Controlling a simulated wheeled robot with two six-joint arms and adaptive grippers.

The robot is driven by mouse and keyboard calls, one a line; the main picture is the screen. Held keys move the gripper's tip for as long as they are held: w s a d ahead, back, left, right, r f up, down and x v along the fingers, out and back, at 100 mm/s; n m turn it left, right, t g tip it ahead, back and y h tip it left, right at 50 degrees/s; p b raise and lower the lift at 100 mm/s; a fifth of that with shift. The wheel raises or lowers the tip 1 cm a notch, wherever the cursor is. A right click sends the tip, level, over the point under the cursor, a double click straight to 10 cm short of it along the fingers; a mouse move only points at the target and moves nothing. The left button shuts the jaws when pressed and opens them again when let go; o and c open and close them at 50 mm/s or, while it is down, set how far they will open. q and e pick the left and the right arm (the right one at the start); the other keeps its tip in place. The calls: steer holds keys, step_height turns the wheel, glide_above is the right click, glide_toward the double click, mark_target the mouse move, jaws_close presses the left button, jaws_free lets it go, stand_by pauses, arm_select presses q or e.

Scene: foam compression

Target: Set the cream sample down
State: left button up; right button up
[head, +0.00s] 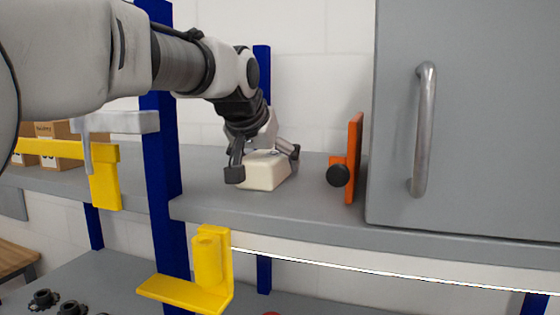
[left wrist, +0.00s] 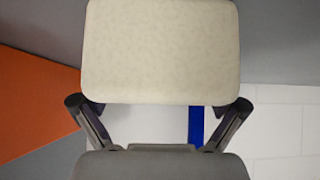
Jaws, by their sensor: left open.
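The cream sample (head: 264,172) is a pale block that appears to rest on the grey shelf (head: 215,205), left of an orange upright plate. My left gripper (head: 262,163) reaches down over it. Its fingers are spread, one to each side of the block, and they are open. In the left wrist view the sample (left wrist: 160,50) fills the top middle, and the open fingers of my left gripper (left wrist: 160,103) show below its edge. Whether a fingertip touches the block cannot be told. My right gripper is not in view.
The orange plate (head: 354,158) with a black knob (head: 338,175) stands close on the right. A grey cabinet (head: 475,120) with a metal handle is beyond it. A blue post (head: 160,150) and yellow brackets (head: 210,260) are on the left. Boxes (head: 55,135) stand farther left.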

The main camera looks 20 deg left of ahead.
mark_target(265, 154)
arm_select(q)
steer(key=shift+w+f, duration=0.2)
steer(key=shift+w, duration=0.2)
steer(key=s+b, duration=0.1)
steer(key=b, duration=0.4)
steer(key=s+r+b, duration=0.1)
steer(key=b, duration=0.3)
steer(key=shift+s+r+b, duration=0.1)
steer(key=shift+s+b, duration=0.25)
steer(key=shift+b, duration=0.05)
steer(key=r, duration=0.1)
steer(key=s+r+p, duration=0.1)
steer(key=r, duration=0.1)
steer(key=shift+s, duration=0.2)
steer(key=b+v, duration=0.1)
steer(key=v, duration=0.5)
